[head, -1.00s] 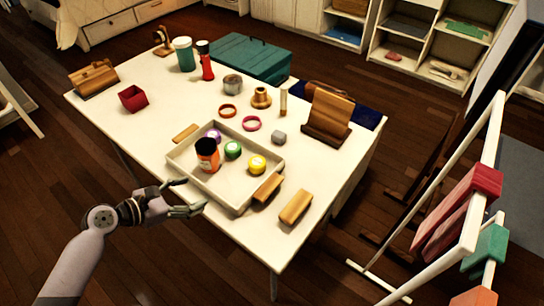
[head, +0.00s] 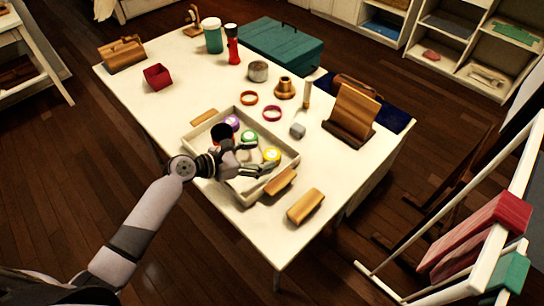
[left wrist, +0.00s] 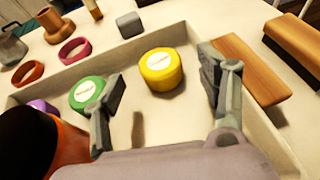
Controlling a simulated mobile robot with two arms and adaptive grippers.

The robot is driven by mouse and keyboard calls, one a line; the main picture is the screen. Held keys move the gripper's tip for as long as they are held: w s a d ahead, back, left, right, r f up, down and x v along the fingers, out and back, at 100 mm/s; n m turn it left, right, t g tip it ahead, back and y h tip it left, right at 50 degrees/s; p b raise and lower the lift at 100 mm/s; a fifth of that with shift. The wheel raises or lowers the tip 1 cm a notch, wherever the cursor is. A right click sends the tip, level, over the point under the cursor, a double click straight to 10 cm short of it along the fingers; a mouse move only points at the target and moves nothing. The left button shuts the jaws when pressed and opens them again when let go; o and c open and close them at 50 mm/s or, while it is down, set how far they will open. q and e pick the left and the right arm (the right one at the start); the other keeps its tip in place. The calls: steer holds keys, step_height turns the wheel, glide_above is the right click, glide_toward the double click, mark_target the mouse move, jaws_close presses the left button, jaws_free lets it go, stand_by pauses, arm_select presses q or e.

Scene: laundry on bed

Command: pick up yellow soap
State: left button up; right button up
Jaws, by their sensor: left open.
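The yellow soap (head: 271,156) is a round puck with a pale label, lying in the right part of a shallow cream tray (head: 205,180) on the table. In the left wrist view the yellow soap (left wrist: 161,69) lies ahead, between the open fingers and beyond their tips. My left gripper (head: 262,160) is open and empty over the tray, beside the soap. It also shows in the left wrist view (left wrist: 158,85). A green soap (left wrist: 87,93) lies just left of its left finger. My right gripper is not in view.
In the tray, a purple soap (head: 232,122) and a dark-topped orange jar (left wrist: 45,140) stand left of the gripper. Wooden blocks (head: 306,206) lie right of the tray. Bracelets (head: 272,113) and a grey cube (head: 298,131) lie behind it.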

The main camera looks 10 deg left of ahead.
mark_target(273, 153)
arm_select(q)
steer(key=x, duration=0.5)
steer(key=shift+w+d+f, duration=0.1)
steer(key=shift+w+f, duration=0.05)
steer(key=c, duration=1.3)
steer(key=shift+o, duration=0.2)
